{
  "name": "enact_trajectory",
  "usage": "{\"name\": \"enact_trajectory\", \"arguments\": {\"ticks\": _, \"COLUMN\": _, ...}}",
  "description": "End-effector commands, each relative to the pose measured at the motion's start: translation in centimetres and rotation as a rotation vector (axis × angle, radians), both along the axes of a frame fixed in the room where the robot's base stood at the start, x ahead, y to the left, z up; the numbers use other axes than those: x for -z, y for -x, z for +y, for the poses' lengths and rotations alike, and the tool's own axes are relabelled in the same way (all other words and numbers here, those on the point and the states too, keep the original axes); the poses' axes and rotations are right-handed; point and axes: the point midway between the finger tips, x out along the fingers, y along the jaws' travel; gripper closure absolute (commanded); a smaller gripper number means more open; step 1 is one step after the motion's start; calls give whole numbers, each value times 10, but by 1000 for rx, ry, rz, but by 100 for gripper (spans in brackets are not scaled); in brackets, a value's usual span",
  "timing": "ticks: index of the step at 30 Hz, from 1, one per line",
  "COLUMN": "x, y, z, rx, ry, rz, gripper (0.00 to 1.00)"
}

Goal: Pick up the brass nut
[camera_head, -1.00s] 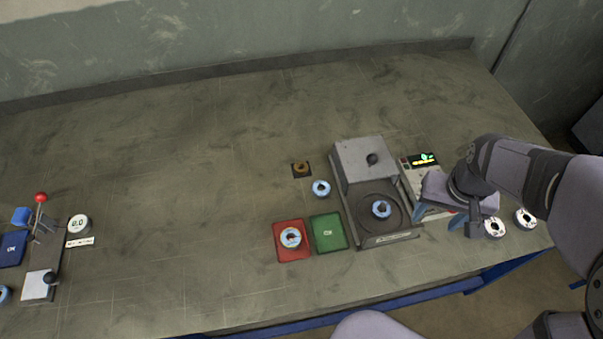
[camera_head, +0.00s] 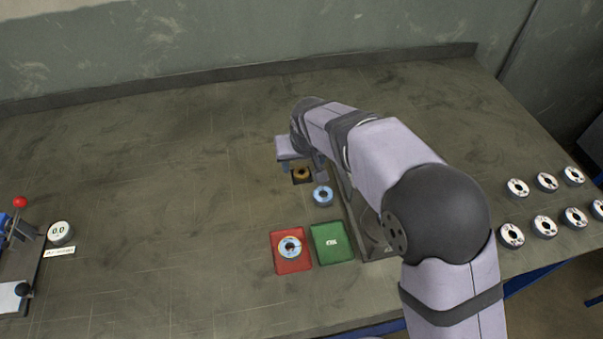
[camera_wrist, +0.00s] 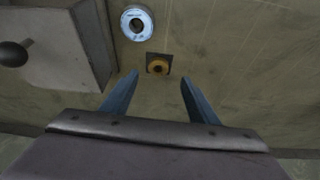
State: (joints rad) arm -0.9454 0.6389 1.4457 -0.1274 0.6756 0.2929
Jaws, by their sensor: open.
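The brass nut (camera_head: 302,174) is a small golden ring on a dark square pad (camera_head: 296,182) on the bench. In the wrist view the nut (camera_wrist: 157,66) lies beyond the fingertips, roughly midway between them. My gripper (camera_wrist: 158,80) is open and empty, with its two blue fingers apart. In the head view my gripper (camera_head: 302,164) is over the pad area, and my arm partly hides it. I cannot tell the exact height above the nut.
A grey machine with a black knob (camera_wrist: 14,54) stands beside. A red tray (camera_head: 292,262) holds a disc, next to a green tray (camera_head: 331,248). Open bench lies left.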

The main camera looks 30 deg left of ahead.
Motion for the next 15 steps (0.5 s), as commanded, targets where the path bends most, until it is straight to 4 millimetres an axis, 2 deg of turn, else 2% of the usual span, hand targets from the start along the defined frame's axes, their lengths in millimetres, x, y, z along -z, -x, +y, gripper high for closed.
{"name": "enact_trajectory", "arguments": {"ticks": 15, "x": 24, "y": -9, "z": 5, "rx": 1, "ry": 3, "rz": 3, "gripper": 46}}
